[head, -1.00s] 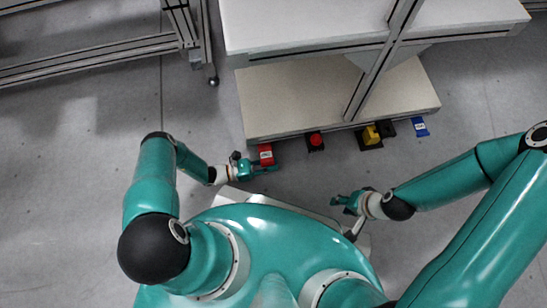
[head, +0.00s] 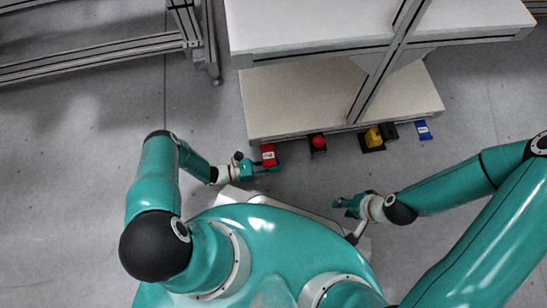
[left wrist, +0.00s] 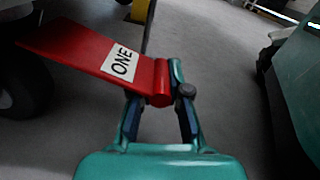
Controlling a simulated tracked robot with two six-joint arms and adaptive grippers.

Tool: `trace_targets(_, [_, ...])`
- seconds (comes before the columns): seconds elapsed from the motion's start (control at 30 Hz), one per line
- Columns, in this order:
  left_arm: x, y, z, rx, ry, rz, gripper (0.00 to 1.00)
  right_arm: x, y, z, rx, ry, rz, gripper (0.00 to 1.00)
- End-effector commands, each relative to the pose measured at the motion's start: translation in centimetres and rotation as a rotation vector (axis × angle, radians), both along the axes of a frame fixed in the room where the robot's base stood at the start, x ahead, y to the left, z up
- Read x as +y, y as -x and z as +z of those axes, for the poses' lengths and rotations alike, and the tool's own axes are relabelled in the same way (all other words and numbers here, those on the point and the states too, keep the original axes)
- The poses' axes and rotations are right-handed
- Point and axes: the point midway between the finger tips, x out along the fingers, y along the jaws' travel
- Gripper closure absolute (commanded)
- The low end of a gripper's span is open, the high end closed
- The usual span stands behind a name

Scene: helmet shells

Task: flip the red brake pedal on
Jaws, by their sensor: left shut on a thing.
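The red brake pedal (head: 268,153) sits low at the front left corner of the shelf unit. In the left wrist view it is a flat red plate (left wrist: 82,50) with a white label reading "ONE" and a rounded end edge. My left gripper (head: 270,169) is at the pedal's near edge. In the left wrist view its fingers (left wrist: 160,103) are on the rounded end and closed on it. The plate looks tilted in that view. My right gripper (head: 343,206) is empty, away from the pedal; its finger opening is too small to judge.
A red button on a dark base (head: 318,142), a yellow device on a dark base (head: 373,138), a black item (head: 390,131) and a blue pedal (head: 424,131) line the front of the shelf unit (head: 300,95). Open grey floor (head: 80,190) lies to the left.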

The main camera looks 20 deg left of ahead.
Motion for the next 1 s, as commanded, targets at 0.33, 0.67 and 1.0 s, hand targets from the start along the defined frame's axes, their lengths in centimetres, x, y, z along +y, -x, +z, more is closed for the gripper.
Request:
trace_targets(0.33, [0.0,0.1,0.0,-0.001,0.002,-0.001,0.78,0.0,0.0,0.0,0.0,0.0,0.0,0.6])
trace_targets(0.67, [0.0,0.0,0.0,0.0,0.001,0.0,0.46,0.0,0.0,0.0,0.0,0.0,0.0,0.6])
trace_targets(1.0, [1.0,0.5,0.0,0.0,0.0,0.003,0.46,0.0,0.0,0.1,0.0,0.0,0.0,0.6])
